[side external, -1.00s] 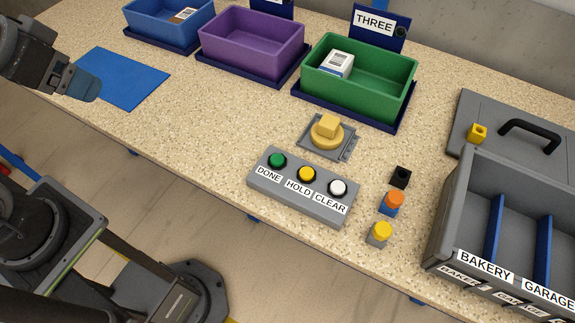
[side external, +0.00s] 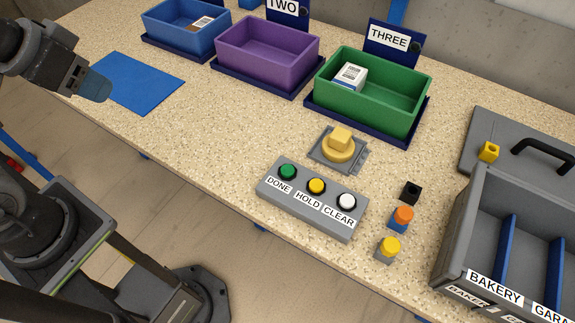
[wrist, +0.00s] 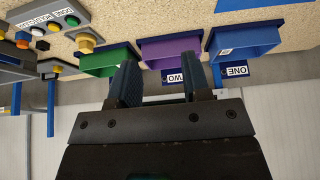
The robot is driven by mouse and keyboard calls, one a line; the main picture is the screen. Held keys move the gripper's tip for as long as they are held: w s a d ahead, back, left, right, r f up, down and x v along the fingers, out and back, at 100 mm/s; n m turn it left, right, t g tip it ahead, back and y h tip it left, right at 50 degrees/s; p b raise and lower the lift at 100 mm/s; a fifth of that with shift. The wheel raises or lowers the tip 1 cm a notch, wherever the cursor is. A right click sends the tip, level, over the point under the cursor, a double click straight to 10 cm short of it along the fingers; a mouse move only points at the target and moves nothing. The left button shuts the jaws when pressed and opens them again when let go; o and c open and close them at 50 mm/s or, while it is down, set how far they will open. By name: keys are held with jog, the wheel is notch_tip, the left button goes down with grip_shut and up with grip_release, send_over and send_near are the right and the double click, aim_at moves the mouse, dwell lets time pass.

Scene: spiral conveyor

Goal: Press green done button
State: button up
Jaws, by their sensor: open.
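The green DONE button (side external: 288,172) is the leftmost of three round buttons on a grey button box (side external: 309,206) on the table. A yellow HOLD button (side external: 317,186) and a white CLEAR button (side external: 347,202) sit to its right. In the wrist view, the picture is upside down and the green button (wrist: 72,20) shows at the upper left. My gripper (side external: 97,88) is at the far left in the side view, above the blue mat and well apart from the button box. In the wrist view my gripper (wrist: 165,85) has its two fingers spread, with nothing between them.
Blue (side external: 180,42), purple (side external: 262,70) and green (side external: 372,105) bins stand along the back. A yellow knob (side external: 340,140) sits behind the buttons. Small coloured blocks (side external: 403,215) and a grey divided box (side external: 455,228) are to the right. Table left of the buttons is clear.

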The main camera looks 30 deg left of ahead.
grip_shut()
dwell(1.2)
